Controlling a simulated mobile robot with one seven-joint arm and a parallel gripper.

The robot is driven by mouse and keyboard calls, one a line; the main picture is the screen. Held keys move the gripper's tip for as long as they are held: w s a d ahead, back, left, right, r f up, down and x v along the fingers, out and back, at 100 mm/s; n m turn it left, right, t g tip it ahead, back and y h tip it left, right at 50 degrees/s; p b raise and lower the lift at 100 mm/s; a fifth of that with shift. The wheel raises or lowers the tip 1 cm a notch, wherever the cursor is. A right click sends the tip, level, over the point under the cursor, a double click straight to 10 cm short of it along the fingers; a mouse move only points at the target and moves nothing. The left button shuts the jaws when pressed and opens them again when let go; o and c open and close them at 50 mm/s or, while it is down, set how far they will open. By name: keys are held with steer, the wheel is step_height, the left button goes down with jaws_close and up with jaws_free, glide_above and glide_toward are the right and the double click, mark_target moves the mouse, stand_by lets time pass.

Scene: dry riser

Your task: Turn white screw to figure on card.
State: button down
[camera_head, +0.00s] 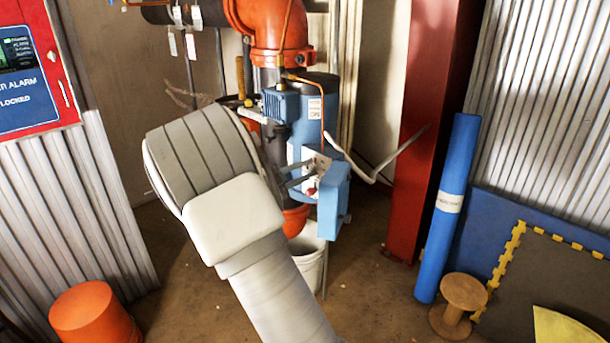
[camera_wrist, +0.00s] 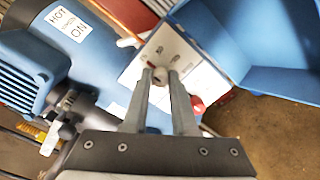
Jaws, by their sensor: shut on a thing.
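In the wrist view my gripper (camera_wrist: 161,78) is shut on a small pale grey-white screw head (camera_wrist: 159,75), the likely white screw, on a light control panel (camera_wrist: 190,62). The fingers cover its sides and any scale close around it. A red knob (camera_wrist: 198,105) sits on the same panel, just right of the fingers. In the head view my gripper (camera_head: 312,172) reaches the panel (camera_head: 322,160) from the left, and the screw is too small to make out. I cannot pick out a card with a readable figure.
An open blue cover (camera_wrist: 285,50) stands right of the panel; it also shows in the head view (camera_head: 333,203). A blue housing (camera_wrist: 85,55) with a "HOT WHEN ON" label is at left. A red column (camera_head: 425,120) and blue roll (camera_head: 448,210) stand farther right. A white bucket (camera_head: 309,262) is below.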

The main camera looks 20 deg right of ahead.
stand_by(0.4)
steer(key=c, duration=0.7)
jaws_free()
steer(key=p+v, duration=0.3)
steer(key=v, duration=1.4)
steer(key=shift+a, duration=0.25)
